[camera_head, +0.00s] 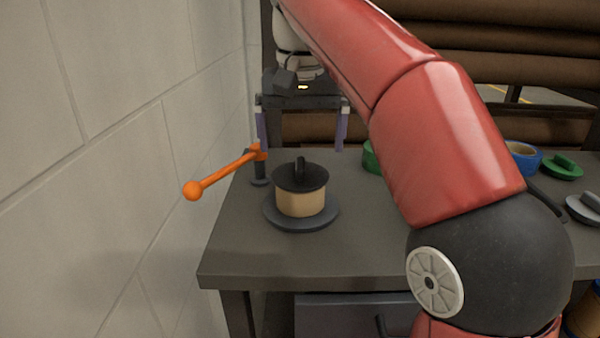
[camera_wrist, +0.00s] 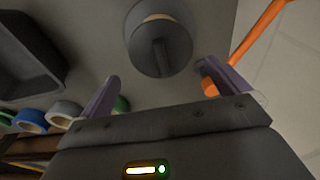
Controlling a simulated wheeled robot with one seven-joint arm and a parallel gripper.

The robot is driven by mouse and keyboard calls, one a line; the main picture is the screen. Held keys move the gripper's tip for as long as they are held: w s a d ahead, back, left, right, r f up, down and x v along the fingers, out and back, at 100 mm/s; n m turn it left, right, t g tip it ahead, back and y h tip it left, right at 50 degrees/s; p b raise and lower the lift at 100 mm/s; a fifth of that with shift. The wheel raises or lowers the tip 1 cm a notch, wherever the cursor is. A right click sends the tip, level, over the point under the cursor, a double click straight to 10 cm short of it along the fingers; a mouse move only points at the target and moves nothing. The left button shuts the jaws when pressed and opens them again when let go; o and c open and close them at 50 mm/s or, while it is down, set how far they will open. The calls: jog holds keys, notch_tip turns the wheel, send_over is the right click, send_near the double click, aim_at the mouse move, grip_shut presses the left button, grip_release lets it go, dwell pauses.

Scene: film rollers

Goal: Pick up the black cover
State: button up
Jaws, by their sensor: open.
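The black cover (camera_head: 300,178) is a round disc with an upright handle. It sits on top of a tan roll, which stands on a dark round base plate (camera_head: 300,218) on the table. In the wrist view the cover (camera_wrist: 163,52) shows from above, beyond the fingertips, with its bar handle across it. My gripper (camera_head: 303,132) is open and empty. It is above and behind the cover in the head view, apart from it. Its two purple fingers also show in the wrist view (camera_wrist: 158,84), spread wide, with the cover ahead of the gap between them.
An orange lever (camera_head: 225,174) on a black post stands left of the cover, near the right finger in the wrist view. A blue roll (camera_head: 523,158), green cover (camera_head: 562,167) and grey cover (camera_head: 585,207) lie at the right. A brick wall (camera_head: 110,150) bounds the left. The front table is clear.

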aim_at(301, 162)
jog(key=f, duration=0.2)
jog(key=f+b, duration=0.1)
jog(key=f, duration=0.3)
jog(key=shift+w+b, duration=0.3)
jog(key=shift+b, duration=0.1)
jog(key=shift+r, duration=0.1)
jog(key=c, duration=0.7)
